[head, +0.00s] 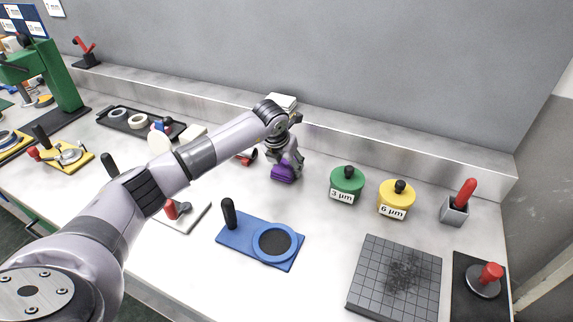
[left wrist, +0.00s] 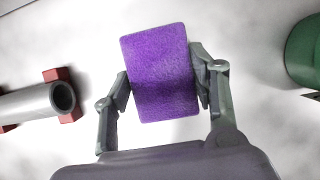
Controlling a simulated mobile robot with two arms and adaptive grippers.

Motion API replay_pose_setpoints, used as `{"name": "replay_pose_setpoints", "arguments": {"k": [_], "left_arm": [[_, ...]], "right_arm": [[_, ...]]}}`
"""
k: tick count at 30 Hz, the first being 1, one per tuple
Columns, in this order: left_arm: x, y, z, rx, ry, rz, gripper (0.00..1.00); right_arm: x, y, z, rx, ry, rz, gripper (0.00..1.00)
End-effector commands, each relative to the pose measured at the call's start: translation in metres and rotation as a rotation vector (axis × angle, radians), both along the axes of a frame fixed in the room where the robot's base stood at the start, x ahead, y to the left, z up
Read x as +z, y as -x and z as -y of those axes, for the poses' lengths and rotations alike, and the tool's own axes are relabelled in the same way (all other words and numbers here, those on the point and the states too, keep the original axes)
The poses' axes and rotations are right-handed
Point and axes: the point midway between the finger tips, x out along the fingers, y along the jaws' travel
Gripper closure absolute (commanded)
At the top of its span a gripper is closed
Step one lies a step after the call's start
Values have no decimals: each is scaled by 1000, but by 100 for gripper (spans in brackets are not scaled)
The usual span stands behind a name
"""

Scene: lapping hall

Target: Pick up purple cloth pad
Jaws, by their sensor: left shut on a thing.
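The purple cloth pad (head: 283,174) is at my left gripper (head: 286,166), toward the back of the white table, left of the green pot. In the left wrist view the pad (left wrist: 160,72) is a fuzzy purple block between the two grey fingers of the left gripper (left wrist: 162,85), which press on its left and right sides. The gripper is shut on it. I cannot tell whether the pad touches the table. My right gripper is in neither view.
A green 3 µm pot (head: 347,184) and a yellow 6 µm pot (head: 397,199) stand right of the pad. A grey tube on red supports lies left of it in the left wrist view (left wrist: 38,102). A blue plate (head: 240,236) is in front. A ledge (head: 400,156) runs behind.

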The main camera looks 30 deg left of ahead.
Motion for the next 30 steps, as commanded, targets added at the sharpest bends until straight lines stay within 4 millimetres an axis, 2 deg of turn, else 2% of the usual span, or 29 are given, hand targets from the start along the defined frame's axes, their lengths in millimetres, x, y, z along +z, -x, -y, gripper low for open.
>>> {"name": "replay_pose_setpoints", "arguments": {"k": [4, 8, 21, 30], "left_arm": [[8, 1, -1, 2, -4, -3, 70], [29, 0, -1, 2, -2, 1, 70], [138, -1, 0, 1, 0, 4, 70], [188, 0, 0, 1, -1, 1, 70]], "right_arm": [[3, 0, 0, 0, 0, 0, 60], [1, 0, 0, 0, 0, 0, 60], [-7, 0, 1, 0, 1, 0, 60], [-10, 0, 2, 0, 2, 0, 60]]}}
